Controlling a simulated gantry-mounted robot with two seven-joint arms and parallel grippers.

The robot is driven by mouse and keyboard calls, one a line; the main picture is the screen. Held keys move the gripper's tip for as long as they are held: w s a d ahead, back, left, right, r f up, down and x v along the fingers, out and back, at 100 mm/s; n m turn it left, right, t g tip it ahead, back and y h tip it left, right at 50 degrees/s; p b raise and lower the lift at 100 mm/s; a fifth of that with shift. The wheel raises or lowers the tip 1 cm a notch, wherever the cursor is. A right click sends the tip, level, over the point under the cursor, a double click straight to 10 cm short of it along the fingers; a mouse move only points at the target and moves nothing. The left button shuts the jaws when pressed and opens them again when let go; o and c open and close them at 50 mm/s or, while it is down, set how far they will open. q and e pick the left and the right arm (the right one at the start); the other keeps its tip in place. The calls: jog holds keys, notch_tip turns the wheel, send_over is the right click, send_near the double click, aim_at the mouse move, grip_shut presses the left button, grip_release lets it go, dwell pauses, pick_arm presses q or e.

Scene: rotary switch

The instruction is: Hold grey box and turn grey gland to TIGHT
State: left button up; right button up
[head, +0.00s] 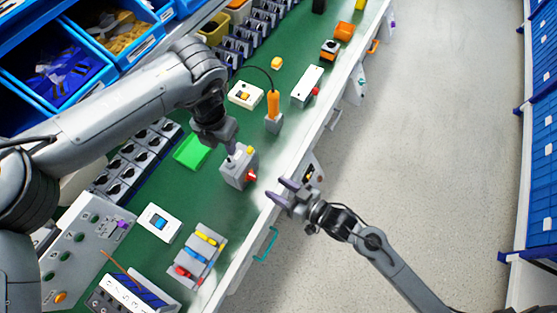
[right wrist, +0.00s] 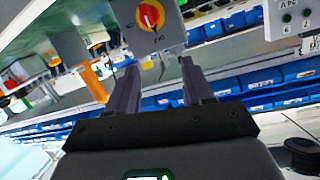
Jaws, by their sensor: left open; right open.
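A grey box (head: 236,174) stands on the green bench top, with a red knob (head: 251,176) on its side facing the aisle. In the right wrist view the red knob on a yellow disc (right wrist: 151,15) shows at the top, with lettering too small to read. My left gripper (head: 232,149) is open at the top of this box; whether its fingers touch it is hidden. My right gripper (head: 281,191) is open and empty, off the bench edge and apart from the knob. Its fingers (right wrist: 158,68) point towards the box. I cannot make out a grey gland for certain.
A grey block with an orange handle (head: 273,104) and black cable stands behind the box. A white box with a red button (head: 307,86) is further back. A green tray (head: 192,151) and a block with coloured switches (head: 198,256) are nearby. The aisle floor (head: 430,150) is clear.

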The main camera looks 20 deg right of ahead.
aim_at(252, 151)
jog(key=w+d+r+n+y, duration=0.1)
jog(key=w+r+n+y, duration=0.2)
jog(key=w, duration=0.5)
jog(key=shift+n+h, duration=0.3)
jog(key=shift+h, duration=0.3)
jog(key=x, duration=0.9)
jog(key=shift+w+a+f, duration=0.2)
jog(key=shift+a+f, duration=0.1)
